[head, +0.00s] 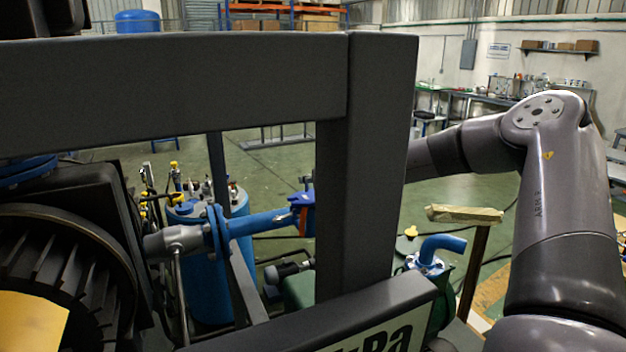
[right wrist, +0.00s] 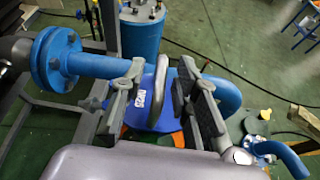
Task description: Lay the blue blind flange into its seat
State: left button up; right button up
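In the right wrist view, a blue body with white lettering (right wrist: 150,105) and a grey loop handle (right wrist: 155,75) sits between the fingers of my right gripper (right wrist: 160,98). The fingers are spread apart, with gaps on both sides of the handle. I cannot tell whether this body is the blind flange, and no seat is clearly visible. A blue pipe with a bolted flange pair (right wrist: 55,60) runs in from the left; the flange pair also shows in the head view (head: 216,235). My left gripper is out of view.
A dark frame (head: 366,150) blocks much of the head view. A blue tank (head: 208,270) stands behind the pipe. A blue elbow (head: 440,246) rises from a green unit at the right, beside a post with a tan top (head: 464,214). Green floor lies open beyond.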

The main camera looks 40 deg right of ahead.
jog(key=shift+o, duration=0.2)
jog(key=shift+f, duration=0.25)
jog(key=shift+s+a+r, duration=0.1)
jog(key=shift+s+r, duration=0.25)
jog(key=shift+s, duration=0.05)
jog(key=v, duration=1.1)
jog(key=shift+f, duration=0.15)
